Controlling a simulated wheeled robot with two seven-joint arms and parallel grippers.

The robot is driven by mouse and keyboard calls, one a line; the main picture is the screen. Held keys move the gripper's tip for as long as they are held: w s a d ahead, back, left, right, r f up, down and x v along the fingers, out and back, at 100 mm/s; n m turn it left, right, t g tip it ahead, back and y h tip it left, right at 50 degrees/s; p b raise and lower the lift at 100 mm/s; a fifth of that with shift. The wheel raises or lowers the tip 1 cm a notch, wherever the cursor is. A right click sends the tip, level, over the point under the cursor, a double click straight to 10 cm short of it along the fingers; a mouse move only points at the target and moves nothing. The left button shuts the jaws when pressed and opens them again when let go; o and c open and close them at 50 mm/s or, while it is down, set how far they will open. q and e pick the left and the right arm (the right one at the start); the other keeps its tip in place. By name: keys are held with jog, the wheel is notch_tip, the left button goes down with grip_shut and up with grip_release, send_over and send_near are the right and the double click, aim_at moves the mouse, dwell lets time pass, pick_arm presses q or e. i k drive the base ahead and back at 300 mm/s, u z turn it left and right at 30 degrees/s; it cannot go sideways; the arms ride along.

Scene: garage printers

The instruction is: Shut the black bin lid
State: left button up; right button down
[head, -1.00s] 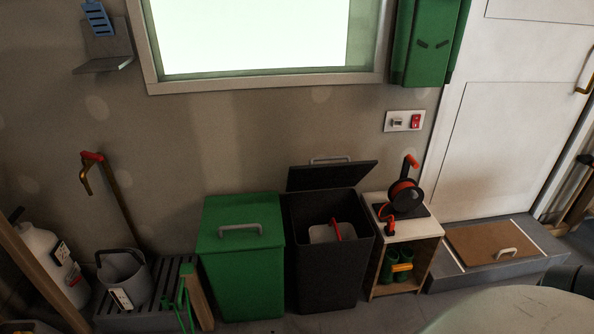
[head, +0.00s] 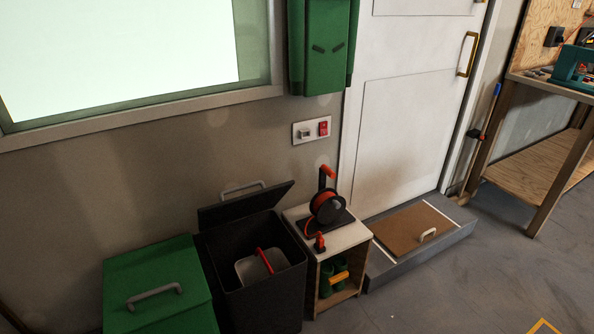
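The black bin (head: 268,305) stands on the floor against the wall in the head view. Its lid (head: 243,205) is open, tilted up at the back edge, with a grey handle (head: 243,188) on its far side. Inside the open bin are a light grey container (head: 252,270) and a red-handled item (head: 265,260). Neither of my grippers shows in the head view.
A green bin (head: 160,285) with a closed lid stands left of the black bin. A small shelf (head: 345,237) with an orange and black reel (head: 327,206) stands close on the right. A grey step (head: 440,243) and a workbench (head: 535,165) lie further right.

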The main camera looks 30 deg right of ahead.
aim_at(224, 212)
jog(key=z, duration=0.25)
jog(key=i, duration=0.85)
jog(key=u, duration=0.15)
